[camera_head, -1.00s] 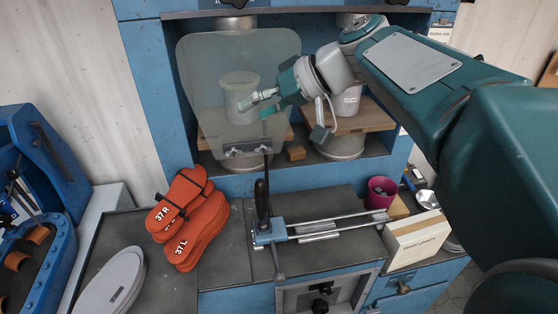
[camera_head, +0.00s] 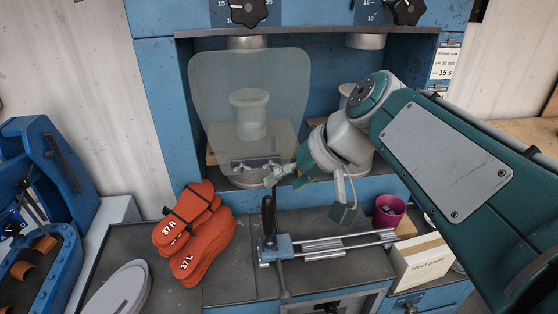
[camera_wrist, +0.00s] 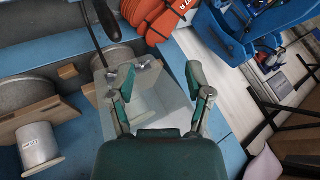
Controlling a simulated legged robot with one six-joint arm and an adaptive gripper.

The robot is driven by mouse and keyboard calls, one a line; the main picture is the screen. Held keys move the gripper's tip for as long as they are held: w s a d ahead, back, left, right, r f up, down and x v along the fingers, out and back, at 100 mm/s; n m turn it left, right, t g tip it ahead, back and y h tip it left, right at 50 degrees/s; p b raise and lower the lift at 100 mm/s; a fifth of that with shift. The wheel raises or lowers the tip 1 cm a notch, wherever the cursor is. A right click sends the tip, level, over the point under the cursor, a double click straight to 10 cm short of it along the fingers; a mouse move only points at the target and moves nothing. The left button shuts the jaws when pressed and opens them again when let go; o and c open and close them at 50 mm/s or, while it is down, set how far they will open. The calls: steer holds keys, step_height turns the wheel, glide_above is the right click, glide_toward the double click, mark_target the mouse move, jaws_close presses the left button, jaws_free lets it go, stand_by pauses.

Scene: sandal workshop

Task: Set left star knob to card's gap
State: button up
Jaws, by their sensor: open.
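The left star knob (camera_head: 249,10) is black, with a dial plate behind it, at the top edge of the head view. A similar right knob (camera_head: 405,10) sits further right. The card (camera_head: 445,63) is white, on the right post of the blue press; "35 mm" and "15 s" can be read, the smaller print only partly. My gripper (camera_head: 276,176) is well below the left knob, near the lower edge of the clear shield. In the wrist view my gripper (camera_wrist: 158,78) has its two fingers apart. No knob shows there.
The clear shield (camera_head: 215,85) hangs before the left press bay. Below stand an upright black-handled lever (camera_head: 268,222) and metal rails (camera_head: 340,240). Orange soles (camera_head: 208,245) lie left; a magenta cup (camera_head: 389,211) and a carton (camera_head: 420,262) stand right.

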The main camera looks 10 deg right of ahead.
steer(key=n+g+y, duration=0.4)
steer(key=n+y, duration=1.2)
glide_toward(247, 5)
step_height(247, 5, up, 2)
steer(key=w, duration=0.1)
steer(key=x, duration=1)
steer(key=shift+w+r, duration=0.1)
steer(key=shift+w, duration=0.05)
steer(key=shift+d, duration=0.15)
jaws_close()
